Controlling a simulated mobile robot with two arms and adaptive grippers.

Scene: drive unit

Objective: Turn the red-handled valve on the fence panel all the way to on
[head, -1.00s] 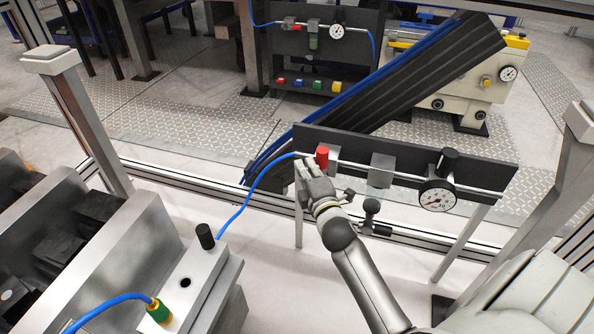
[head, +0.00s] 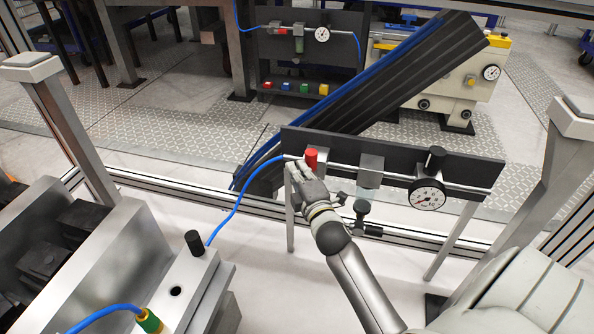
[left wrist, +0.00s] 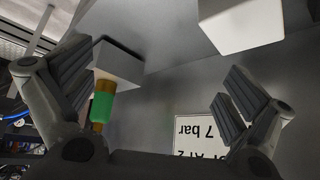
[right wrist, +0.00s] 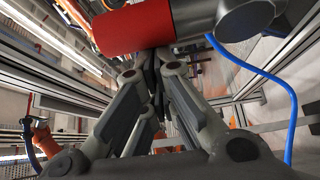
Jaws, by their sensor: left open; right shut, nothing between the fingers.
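The red valve handle (head: 311,157) stands up from the pipe near the left end of the dark fence panel (head: 468,163). My right gripper (head: 296,169) is beside it, at its lower left. In the right wrist view the red handle (right wrist: 135,28) lies across the top, just beyond my shut, empty right fingers (right wrist: 150,62). I cannot tell whether they touch it. My left gripper (left wrist: 158,80) is open and empty, facing a grey metal surface with a green and brass fitting (left wrist: 103,101) and an upside-down label (left wrist: 205,142).
A pressure gauge (head: 427,195) and a grey block (head: 370,166) sit right of the handle on the pipe. A blue hose (head: 235,204) runs from the pipe's left end. A grey machine (head: 95,268) fills the lower left. A fence post (head: 545,185) stands at the right.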

